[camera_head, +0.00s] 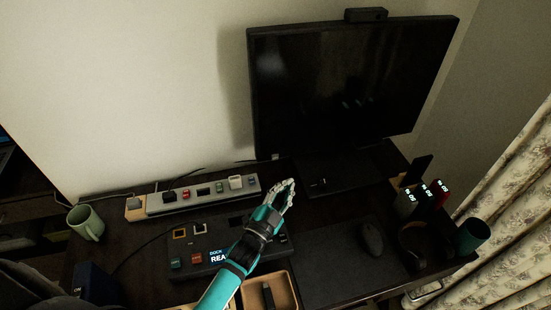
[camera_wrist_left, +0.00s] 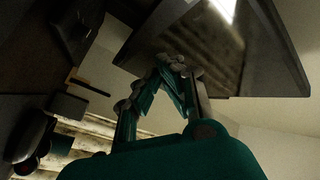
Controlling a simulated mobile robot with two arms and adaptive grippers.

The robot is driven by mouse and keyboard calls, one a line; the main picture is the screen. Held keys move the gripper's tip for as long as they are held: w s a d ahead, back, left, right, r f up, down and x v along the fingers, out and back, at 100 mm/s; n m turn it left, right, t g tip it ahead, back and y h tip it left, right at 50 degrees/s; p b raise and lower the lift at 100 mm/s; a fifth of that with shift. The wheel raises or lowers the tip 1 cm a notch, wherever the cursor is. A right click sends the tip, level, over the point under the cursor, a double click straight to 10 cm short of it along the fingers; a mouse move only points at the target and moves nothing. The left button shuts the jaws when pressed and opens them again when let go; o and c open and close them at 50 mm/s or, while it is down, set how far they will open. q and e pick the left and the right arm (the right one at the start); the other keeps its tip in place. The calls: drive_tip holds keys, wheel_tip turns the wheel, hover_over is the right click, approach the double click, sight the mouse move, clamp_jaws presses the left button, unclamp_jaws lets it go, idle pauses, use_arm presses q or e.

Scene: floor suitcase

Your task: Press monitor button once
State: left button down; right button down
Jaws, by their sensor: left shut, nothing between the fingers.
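The monitor (camera_head: 350,90) stands at the back of the desk with a dark screen. A small pale spot (camera_head: 275,156) shows at its lower left edge; I cannot tell whether it is the button. My left gripper (camera_head: 289,186) is shut and empty, in front of and below the monitor's lower left part, near the monitor's stand base (camera_head: 340,175). In the left wrist view, the shut fingertips (camera_wrist_left: 172,64) overlap the picture of the monitor (camera_wrist_left: 225,50); I see no clear contact. My right gripper is not in view.
A power strip (camera_head: 205,198) and a dock (camera_head: 190,250) lie left of my arm. A green mug (camera_head: 86,222) stands far left. A mouse (camera_head: 371,239) lies on a dark mat (camera_head: 335,262). Small lit displays (camera_head: 412,198) and a teal cup (camera_head: 472,236) stand right.

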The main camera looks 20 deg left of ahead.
sight(275, 157)
use_arm(q)
drive_tip(key=w+a+b, duration=0.2)
drive_tip(key=w+a, duration=0.2)
drive_tip(key=w, duration=0.2)
drive_tip(key=shift+w+a, duration=0.2)
drive_tip(key=shift+w, duration=0.05)
idle(0.7)
idle(0.6)
drive_tip(key=shift+w+a, duration=0.25)
drive_tip(key=shift+w, duration=0.1)
drive_tip(key=shift+w+a+b, duration=0.2)
drive_tip(key=shift+w+b, duration=0.1)
drive_tip(key=shift+b, duration=0.1)
idle(0.6)
idle(0.3)
drive_tip(key=shift+s+d+p, duration=0.35)
drive_tip(key=shift+s+d, duration=0.1)
drive_tip(key=shift+s, duration=0.25)
